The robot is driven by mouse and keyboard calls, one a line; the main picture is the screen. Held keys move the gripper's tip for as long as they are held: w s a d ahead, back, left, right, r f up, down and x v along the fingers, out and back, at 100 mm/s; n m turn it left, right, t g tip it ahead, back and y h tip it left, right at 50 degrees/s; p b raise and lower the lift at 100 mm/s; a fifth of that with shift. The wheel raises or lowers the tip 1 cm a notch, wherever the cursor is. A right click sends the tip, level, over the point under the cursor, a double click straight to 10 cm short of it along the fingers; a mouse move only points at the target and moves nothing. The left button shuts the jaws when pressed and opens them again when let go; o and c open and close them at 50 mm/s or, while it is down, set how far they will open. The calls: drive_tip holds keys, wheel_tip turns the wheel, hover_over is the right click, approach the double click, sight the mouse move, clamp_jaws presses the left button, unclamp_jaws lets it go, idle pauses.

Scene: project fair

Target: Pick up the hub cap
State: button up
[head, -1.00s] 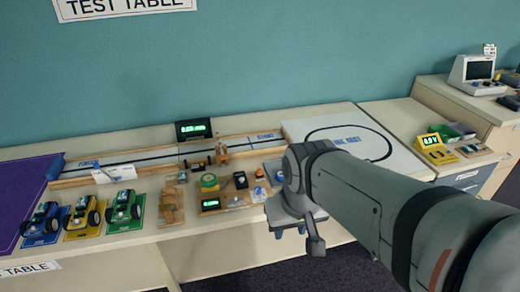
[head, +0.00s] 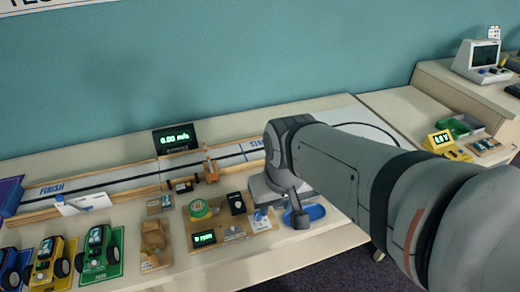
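I cannot make out a hub cap for certain in the head view. My gripper (head: 292,210) is low over the front of the test table, and my own wrist hides much of it, so its opening does not show. A blue oval dish or tray (head: 316,212) lies right beside and partly behind the gripper. A small white card with blue marks (head: 262,219) is just left of it. Whether the gripper touches anything is hidden.
A wooden board carries a green round part (head: 200,209), a black block (head: 236,203) and a green-lit readout (head: 204,239). A track (head: 110,184) with a speed display (head: 175,138) runs behind. Toy cars (head: 100,250) stand front left. A yellow meter (head: 440,142) is at right.

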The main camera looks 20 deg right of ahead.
drive_tip(key=shift+o, duration=0.4)
drive_tip(key=w+d+f+m+g+b, duration=0.1)
drive_tip(key=w+d+f+m+b, duration=0.1)
drive_tip(key=m, duration=0.8)
drive_tip(key=w+d+f+m+b, duration=0.2)
drive_tip(key=w+d+f+m, duration=0.3)
drive_tip(key=f+m, duration=0.4)
drive_tip(key=w+d+f+m+g+b, duration=0.1)
drive_tip(key=w+d+f+m, duration=0.3)
drive_tip(key=m, duration=0.7)
drive_tip(key=shift+w+d+f+g+b, duration=0.2)
drive_tip(key=shift+w+f+g+b, duration=0.15)
drive_tip(key=shift+w+f, duration=0.4)
drive_tip(key=shift+w+d+f+m, duration=0.1)
drive_tip(key=shift+f+m, duration=0.05)
drive_tip(key=shift+m, duration=0.25)
wheel_tip(320, 180, down, 8)
drive_tip(key=shift+d+r+b, duration=0.1)
drive_tip(key=shift+r+b, duration=0.15)
drive_tip(key=shift+b, duration=0.25)
